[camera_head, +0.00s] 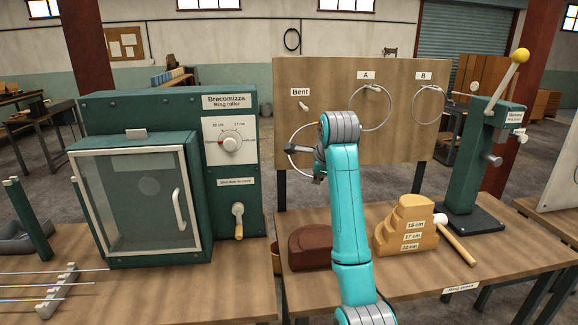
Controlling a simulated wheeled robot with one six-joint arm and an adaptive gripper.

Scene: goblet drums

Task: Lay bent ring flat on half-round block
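The bent ring (287,152) is a thin pale metal hoop in front of the pegboard. It is below the empty peg (303,106) under the "Bent" label and clear of it. My gripper (317,172) is at the ring's lower right side and appears shut on it; the fingertips are small and dark. My teal arm hides the ring's right part. The half-round block (309,249) is dark reddish brown and stands on the workbench (405,283), below my gripper and apart from the ring. My arm stands close to the block's right edge.
A stepped wooden block (405,228) with size labels and a mallet (455,240) are right of my arm. Rings A (351,112) and B (413,106) hang on the pegboard (330,75). The green ring roller (160,180) stands left; a green press (478,165) stands right.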

